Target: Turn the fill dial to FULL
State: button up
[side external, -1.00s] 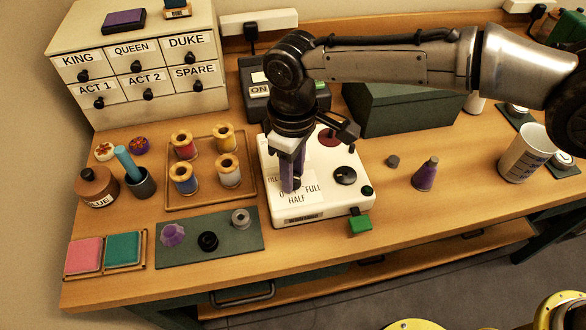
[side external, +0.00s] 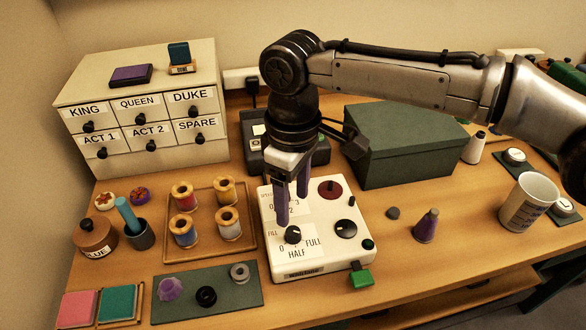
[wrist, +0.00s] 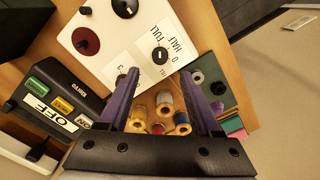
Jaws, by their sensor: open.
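The white control box (side external: 332,257) stands on the wooden table. Its fill dial (side external: 292,235) is a black knob at the front left, with 0, HALF and FULL printed around it. My gripper (side external: 293,209) is above and slightly behind the dial, purple fingers apart, with nothing between them. In the wrist view the dial (wrist: 160,55) shows uncovered just beyond the fingertips.
The box also carries a red knob (side external: 330,189), a black knob (side external: 346,229) and a green piece (side external: 361,277) at its front edge. A spool tray (side external: 209,255) stands left. A dark green box (side external: 402,150) stands behind right.

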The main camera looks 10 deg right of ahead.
notch_tip(320, 180, up, 6)
jog(key=shift+r, duration=0.2)
dwell(0.6)
jog(key=d+r+m+t+y, duration=0.1)
jog(key=d+r+m, duration=0.1)
jog(key=d+r, duration=0.75)
jog(key=d+r+m+t, duration=0.15)
jog(key=d+r, duration=0.45)
jog(key=d, duration=0.6)
jog(key=s+d+m+t, duration=0.1)
jog(key=s+d+m, duration=0.1)
jog(key=s+d, duration=0.3)
jog(key=s+d+m, duration=0.1)
jog(key=s+d, duration=0.2)
jog(key=d, duration=0.5)
jog(key=s+d+f+m, duration=0.1)
jog(key=s+d+f, duration=0.1)
jog(key=s+f, duration=0.2)
jog(key=s+d+f+m+t, duration=0.1)
jog(key=s+d+f, duration=0.1)
jog(key=s+f, duration=0.3)
jog(key=s+d+f+m+t+h, duration=0.1)
jog(key=s+d+f, duration=0.2)
jog(key=f, duration=0.5)
jog(key=shift+s, duration=0.9)
